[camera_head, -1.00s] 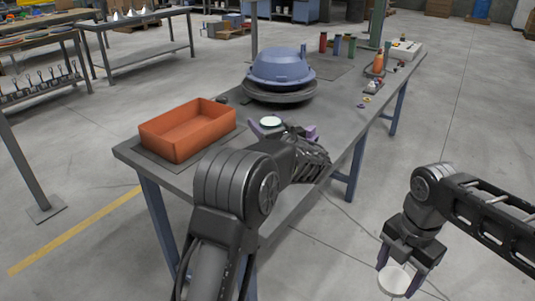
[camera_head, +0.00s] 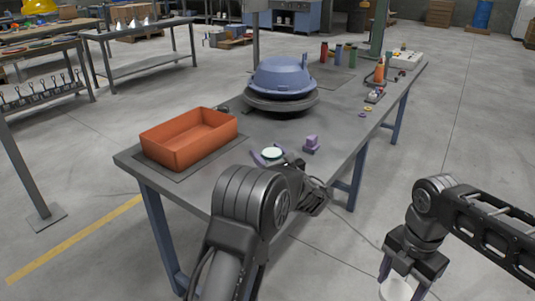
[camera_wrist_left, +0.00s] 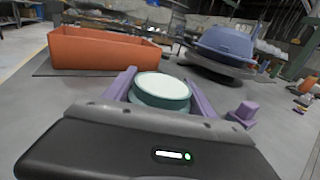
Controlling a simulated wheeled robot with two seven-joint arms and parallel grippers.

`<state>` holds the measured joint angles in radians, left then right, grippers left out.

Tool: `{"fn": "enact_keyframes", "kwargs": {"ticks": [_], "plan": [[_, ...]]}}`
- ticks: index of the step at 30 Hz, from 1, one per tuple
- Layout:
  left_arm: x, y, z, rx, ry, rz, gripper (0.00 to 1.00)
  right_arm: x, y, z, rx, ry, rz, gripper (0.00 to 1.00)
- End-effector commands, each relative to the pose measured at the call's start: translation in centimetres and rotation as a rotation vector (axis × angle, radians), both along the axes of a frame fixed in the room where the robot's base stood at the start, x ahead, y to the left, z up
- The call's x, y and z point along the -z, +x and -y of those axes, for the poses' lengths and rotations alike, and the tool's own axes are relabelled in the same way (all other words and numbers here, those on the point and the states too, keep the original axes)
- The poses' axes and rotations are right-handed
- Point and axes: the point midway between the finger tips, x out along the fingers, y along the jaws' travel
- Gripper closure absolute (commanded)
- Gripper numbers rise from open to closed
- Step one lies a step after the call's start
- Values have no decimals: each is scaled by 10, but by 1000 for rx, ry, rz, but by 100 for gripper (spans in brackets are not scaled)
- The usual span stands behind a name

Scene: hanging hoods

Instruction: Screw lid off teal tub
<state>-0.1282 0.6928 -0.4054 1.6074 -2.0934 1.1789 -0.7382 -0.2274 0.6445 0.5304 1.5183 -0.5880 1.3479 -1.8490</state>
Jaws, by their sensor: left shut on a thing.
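The teal tub (camera_wrist_left: 160,92) is a short round jar with a pale, flat white top in the left wrist view. It shows small in the head view (camera_head: 272,154). My left gripper (camera_head: 278,160) is shut on it, one purple finger on each side, near the table's front edge. In the head view my right gripper (camera_head: 403,284), hanging beyond the table's right side over the floor, is shut around a white round piece (camera_head: 396,291). The picture's bottom edge cuts this piece off, and I cannot tell whether it is the lid.
An orange bin (camera_head: 190,140) stands on the table's left side. A blue dome-shaped hood (camera_head: 283,77) on a dark round base is behind it. A small purple block (camera_head: 312,142) stands just right of the tub. Bottles (camera_head: 338,53) and small items line the far end.

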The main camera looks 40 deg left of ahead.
Motion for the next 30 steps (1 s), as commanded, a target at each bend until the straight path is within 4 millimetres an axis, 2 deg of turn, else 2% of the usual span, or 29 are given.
{"fn": "enact_keyframes", "kwargs": {"ticks": [7,8,9,15,25,30], "plan": [[1,0,0,0,1,2,100,2,0,0,0,0,0,86],[1,0,0,0,0,0,33,1,0,0,0,0,0,86],[1,0,0,0,0,0,30,1,0,0,0,0,0,86],[1,0,0,0,0,0,14,1,0,0,0,0,0,86],[-2,0,1,0,0,0,14,-1,0,0,0,0,0,86],[-1,-7,16,2,-1,0,14,0,0,0,0,0,0,86]]}}
